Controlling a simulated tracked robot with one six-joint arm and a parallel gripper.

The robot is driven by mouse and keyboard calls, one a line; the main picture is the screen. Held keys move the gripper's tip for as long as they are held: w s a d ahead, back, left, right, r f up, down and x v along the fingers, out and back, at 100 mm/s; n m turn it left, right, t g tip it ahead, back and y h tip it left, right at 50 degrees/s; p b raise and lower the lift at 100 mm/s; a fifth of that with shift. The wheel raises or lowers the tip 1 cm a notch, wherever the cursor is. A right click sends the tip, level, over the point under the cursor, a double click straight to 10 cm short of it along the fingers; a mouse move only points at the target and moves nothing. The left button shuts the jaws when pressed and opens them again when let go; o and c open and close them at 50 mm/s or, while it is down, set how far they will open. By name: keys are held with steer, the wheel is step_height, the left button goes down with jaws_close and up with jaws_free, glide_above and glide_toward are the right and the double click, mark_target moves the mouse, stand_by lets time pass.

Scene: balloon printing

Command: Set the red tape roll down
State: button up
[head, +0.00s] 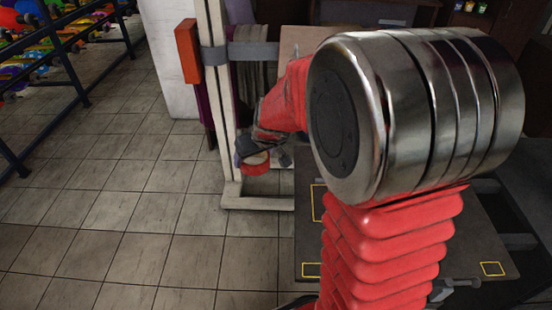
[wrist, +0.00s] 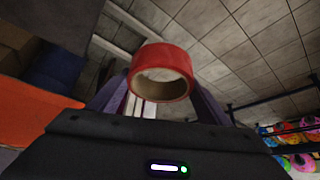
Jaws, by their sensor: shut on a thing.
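The red tape roll (head: 257,169) hangs in my gripper (head: 255,155) near the middle of the head view, in front of a pale upright frame. In the wrist view the roll (wrist: 162,55) sits between the two fingers of my gripper (wrist: 160,85), one finger at each side, with its hollow core facing the camera. My gripper is shut on the roll. The roll appears to be held in the air; a surface directly under it cannot be made out. My own arm covers much of the right side of the head view.
A dark platform (head: 470,225) with yellow outlined squares lies right of the roll, partly behind my arm. A dark rack (head: 75,75) with colourful items stands at left. The tiled floor (head: 120,215) is clear.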

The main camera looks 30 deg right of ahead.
steer(key=w+a+r, duration=0.1)
steer(key=w+a, duration=0.1)
steer(key=a, duration=0.6)
steer(key=shift+w+r, duration=0.3)
steer(key=shift+r, duration=0.05)
steer(key=shift+s, duration=0.15)
